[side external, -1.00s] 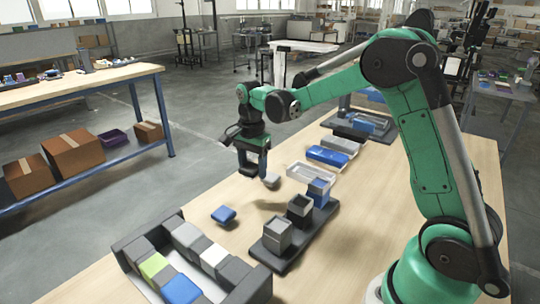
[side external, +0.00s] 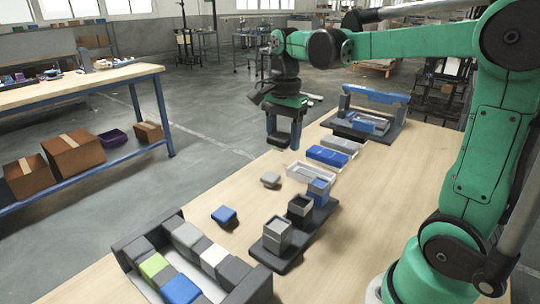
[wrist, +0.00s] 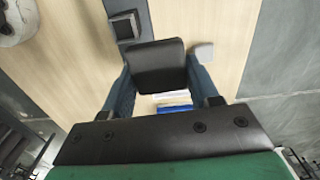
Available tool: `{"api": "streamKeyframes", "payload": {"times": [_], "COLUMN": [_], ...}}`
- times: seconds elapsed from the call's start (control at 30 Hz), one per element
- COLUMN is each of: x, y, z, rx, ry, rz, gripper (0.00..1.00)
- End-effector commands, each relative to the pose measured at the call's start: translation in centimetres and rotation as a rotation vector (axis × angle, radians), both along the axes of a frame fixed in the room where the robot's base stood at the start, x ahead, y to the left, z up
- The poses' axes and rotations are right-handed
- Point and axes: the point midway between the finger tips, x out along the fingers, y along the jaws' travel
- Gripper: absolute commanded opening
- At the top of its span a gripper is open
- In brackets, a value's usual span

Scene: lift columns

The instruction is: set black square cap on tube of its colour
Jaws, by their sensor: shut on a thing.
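My gripper (side external: 283,138) is shut on the black square cap (wrist: 157,68) and holds it in the air above the table, beyond the tube rack in the side external view. The cap's broad dark face shows between the fingers in the wrist view. The black tube (side external: 300,209) stands upright with an open square top in the middle of the dark rack (side external: 287,262), between the grey tube (side external: 277,236) and the blue tube (side external: 318,190). A dark square tube top also shows beyond the cap in the wrist view (wrist: 125,25).
A grey cap (side external: 270,179) and a blue cap (side external: 224,215) lie on the table left of the rack. A clear tray (side external: 311,174) and blue and grey blocks (side external: 328,155) lie behind it. A dark-walled box of coloured blocks (side external: 258,286) stands in front.

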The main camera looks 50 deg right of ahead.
Motion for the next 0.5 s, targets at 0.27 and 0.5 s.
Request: {"api": "streamKeyframes", "payload": {"times": [0.27, 0.5], "x": [-5.1, -5.5], "y": [0.5, 0.5], "z": [-2.8, -4.4], "rx": [-0.001, -0.001], "ry": [-0.001, -0.001], "rz": [-0.035, -0.039], "gripper": [0.04, 0.04]}}
